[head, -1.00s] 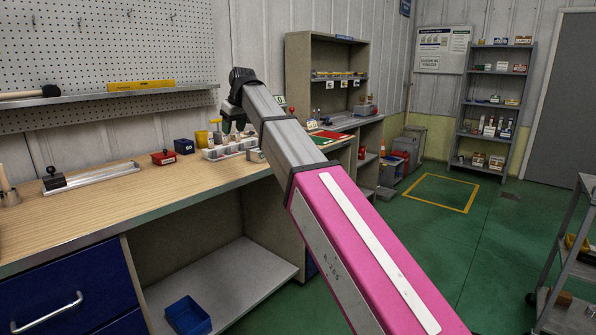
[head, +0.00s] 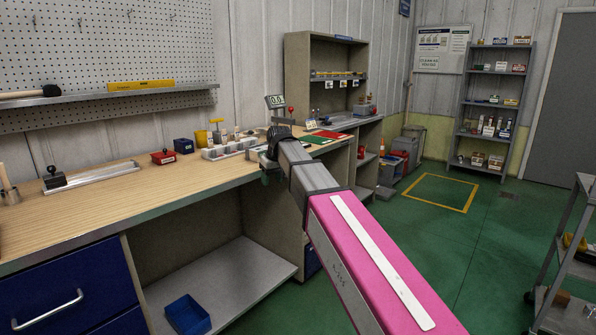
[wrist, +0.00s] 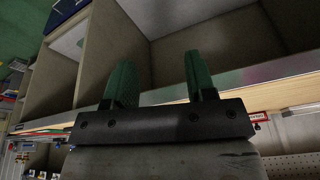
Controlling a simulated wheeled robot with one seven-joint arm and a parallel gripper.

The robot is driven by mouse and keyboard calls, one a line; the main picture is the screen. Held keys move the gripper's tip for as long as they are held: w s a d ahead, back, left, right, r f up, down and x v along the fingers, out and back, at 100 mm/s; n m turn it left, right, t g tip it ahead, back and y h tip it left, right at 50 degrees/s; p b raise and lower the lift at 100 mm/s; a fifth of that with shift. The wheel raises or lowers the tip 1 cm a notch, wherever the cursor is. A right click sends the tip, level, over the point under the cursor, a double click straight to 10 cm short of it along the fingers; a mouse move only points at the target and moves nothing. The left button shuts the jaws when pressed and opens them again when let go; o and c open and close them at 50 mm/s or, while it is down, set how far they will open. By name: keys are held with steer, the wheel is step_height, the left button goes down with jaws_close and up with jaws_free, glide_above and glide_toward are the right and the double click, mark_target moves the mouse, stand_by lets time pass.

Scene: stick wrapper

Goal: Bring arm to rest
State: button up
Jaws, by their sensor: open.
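My gripper (wrist: 160,82) shows in the wrist view with its two green fingers apart and nothing between them. In the head view my gripper (head: 268,172) is small and partly hidden by my own wrist, by the front edge of the wooden bench (head: 120,205). My arm, pink and grey, reaches from the lower right up to the bench edge. In the wrist view the bench edge (wrist: 225,85) and the open space under the bench lie beyond the fingers.
On the bench stand a white tray of bottles (head: 228,148), a blue bin (head: 184,146) and a red box (head: 163,157). A blue bin (head: 187,314) sits on the lower shelf. A grey cart (head: 572,265) stands at right. The green floor between is clear.

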steer(key=s+d+f+m, duration=0.1)
steer(key=s+d+f, duration=0.2)
steer(key=d+f, duration=0.3)
steer(key=s+d+f+m+g+h, duration=0.1)
steer(key=s+d+f, duration=0.2)
steer(key=d+f, duration=0.3)
steer(key=s+d+f+m, duration=0.15)
steer(key=d+f, duration=0.25)
steer(key=f, duration=0.4)
steer(key=s+d+f+m+g+h, duration=0.1)
steer(key=s+d+f+m, duration=0.2)
steer(key=s+d+f, duration=0.9)
steer(key=s+f, duration=0.1)
steer(key=s, duration=0.2)
steer(key=shift+d+f, duration=0.3)
